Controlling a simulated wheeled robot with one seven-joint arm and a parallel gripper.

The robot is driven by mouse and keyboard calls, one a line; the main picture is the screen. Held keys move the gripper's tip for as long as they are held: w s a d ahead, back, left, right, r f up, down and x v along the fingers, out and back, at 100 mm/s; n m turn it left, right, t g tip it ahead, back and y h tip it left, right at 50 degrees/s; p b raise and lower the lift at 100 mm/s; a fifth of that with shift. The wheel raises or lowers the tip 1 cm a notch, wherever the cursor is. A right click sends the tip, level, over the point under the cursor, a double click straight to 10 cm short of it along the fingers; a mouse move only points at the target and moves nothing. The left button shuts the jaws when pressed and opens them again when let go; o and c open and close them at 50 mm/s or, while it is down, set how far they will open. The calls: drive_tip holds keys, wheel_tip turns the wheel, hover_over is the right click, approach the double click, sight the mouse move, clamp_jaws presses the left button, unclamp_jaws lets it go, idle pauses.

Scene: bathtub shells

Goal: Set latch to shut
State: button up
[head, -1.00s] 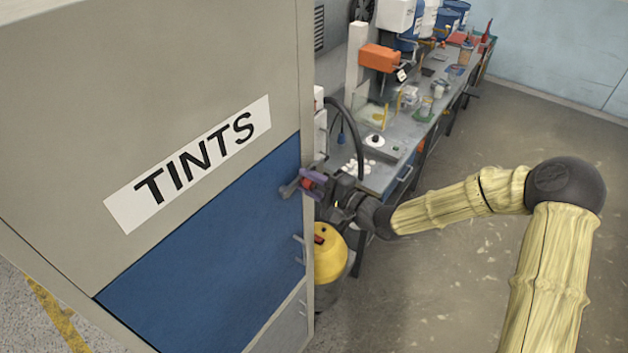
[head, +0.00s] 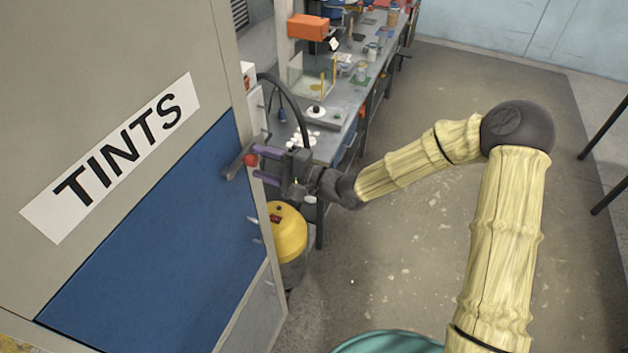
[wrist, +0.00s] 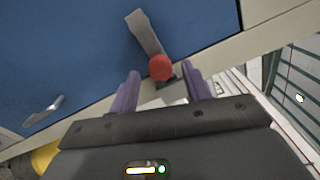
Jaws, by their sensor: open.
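The latch is a grey lever (head: 235,168) with a red knob (head: 251,160) at its end, on the blue door (head: 160,250) of the tall TINTS cabinet, near the door's right edge. In the wrist view the lever (wrist: 146,34) slants from upper left down to the red knob (wrist: 160,67). My gripper (head: 260,164) is open, with two purple fingers pointing at the door. The knob lies in line with the gap between the fingertips (wrist: 161,78), just ahead of or between them. I cannot tell whether they touch it.
A yellow container (head: 287,232) stands below my gripper, beside the cabinet. A cluttered workbench (head: 330,140) runs back behind it. The floor (head: 420,255) to the right is mostly clear.

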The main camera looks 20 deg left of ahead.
drive_tip(key=s+d+b, duration=0.2)
drive_tip(key=d+b, duration=0.2)
drive_tip(key=d, duration=1)
drive_tip(key=w+d+f+n+t+h+b, duration=0.1)
drive_tip(key=w+d+f+h+b, duration=0.1)
drive_tip(key=d+f+h, duration=0.45)
drive_tip(key=w+d+f+n+t+h+b, duration=0.1)
drive_tip(key=d+f+n+t+h+b, duration=0.2)
drive_tip(key=f, duration=0.7)
drive_tip(key=s+d+g+h+b, duration=0.4)
drive_tip(key=s+d+h, duration=0.4)
drive_tip(key=d, duration=0.8)
drive_tip(key=s, duration=0.3)
drive_tip(key=shift+s+d+n+b, duration=0.2)
drive_tip(key=shift+n+b, duration=0.1)
drive_tip(key=shift+n, duration=0.1)
